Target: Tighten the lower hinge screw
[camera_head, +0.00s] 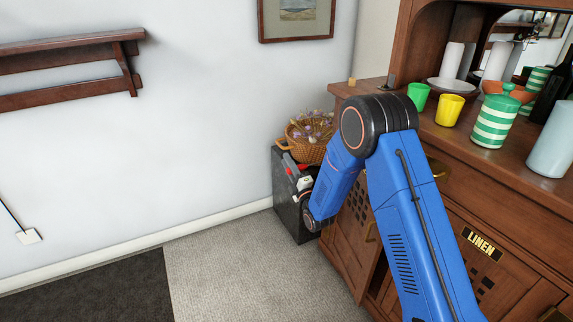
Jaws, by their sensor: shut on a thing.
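The wooden cabinet (461,169) stands at the right. Its lower left door (349,235), with a pierced panel, has a dark gap beside it and looks ajar. My blue arm reaches up from the bottom, bends at a black elbow and comes down to its wrist by the left side of this door.
A black box-like stand (285,206) left of the cabinet bears a wicker basket (308,152) and small red and white items. Cups and a striped jar (495,121) crowd the cabinet top. Open carpet (235,260) lies to the left, with a dark mat (95,292).

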